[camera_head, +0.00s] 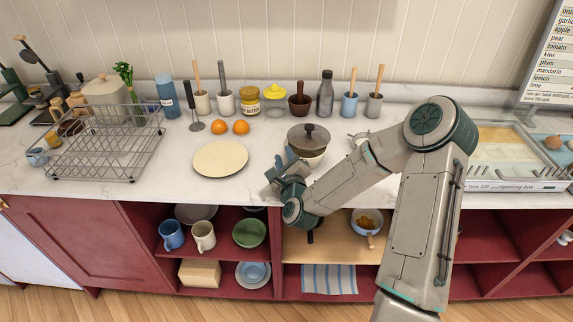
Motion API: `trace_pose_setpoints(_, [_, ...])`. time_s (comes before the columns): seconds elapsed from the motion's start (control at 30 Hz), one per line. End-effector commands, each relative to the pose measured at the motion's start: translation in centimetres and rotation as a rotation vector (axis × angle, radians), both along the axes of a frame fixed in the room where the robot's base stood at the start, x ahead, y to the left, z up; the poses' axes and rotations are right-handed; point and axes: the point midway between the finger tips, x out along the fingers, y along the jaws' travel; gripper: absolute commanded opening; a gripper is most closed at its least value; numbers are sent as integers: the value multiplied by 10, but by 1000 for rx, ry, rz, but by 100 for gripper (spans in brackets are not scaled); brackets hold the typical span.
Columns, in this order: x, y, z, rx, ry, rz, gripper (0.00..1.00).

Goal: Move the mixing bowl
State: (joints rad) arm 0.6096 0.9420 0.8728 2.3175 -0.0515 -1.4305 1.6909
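A green bowl (249,232) sits on the upper shelf of the open red cabinet below. Which of these is the mixing bowl is not clear from this view.
A cream plate (221,158) lies left of the gripper, with two oranges (219,127) behind it. A wire rack (100,150) stands at left. Jars and utensil pots line the wall. My arm hides part of the counter at right. A wooden shelf (325,249) holds a handled bowl (367,221).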

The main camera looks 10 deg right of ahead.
Motion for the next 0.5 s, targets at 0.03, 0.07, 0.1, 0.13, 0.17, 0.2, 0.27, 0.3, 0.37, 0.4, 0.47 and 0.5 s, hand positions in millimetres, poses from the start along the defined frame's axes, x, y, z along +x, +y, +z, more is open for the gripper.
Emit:
trace_pose_setpoints(0.03, [-3,0,-1,0,0,0,28])
trace_pose_setpoints(0.07, [-5,-1,-1,0,0,0,28])
trace_pose_setpoints(0.1, [-9,-1,-1,0,0,0,28])
trace_pose_setpoints(0.13, [-13,-1,-1,0,0,0,28])
trace_pose_setpoints(0.17, [-18,-2,-2,-1,1,-1,28])
trace_pose_setpoints(0.2, [-25,-2,-2,-1,1,0,28])
trace_pose_setpoints(0.27, [-37,-3,-3,-1,2,1,28])
trace_pose_setpoints(0.3, [-45,-3,-3,-1,1,1,28])
trace_pose_setpoints(0.37, [-58,-4,-3,-1,1,1,28])
trace_pose_setpoints(0.4, [-69,-4,3,1,6,2,28])
trace_pose_setpoints(0.47, [-84,-5,4,2,7,3,28])
trace_pose_setpoints(0.5, [-84,-6,6,3,3,0,28])
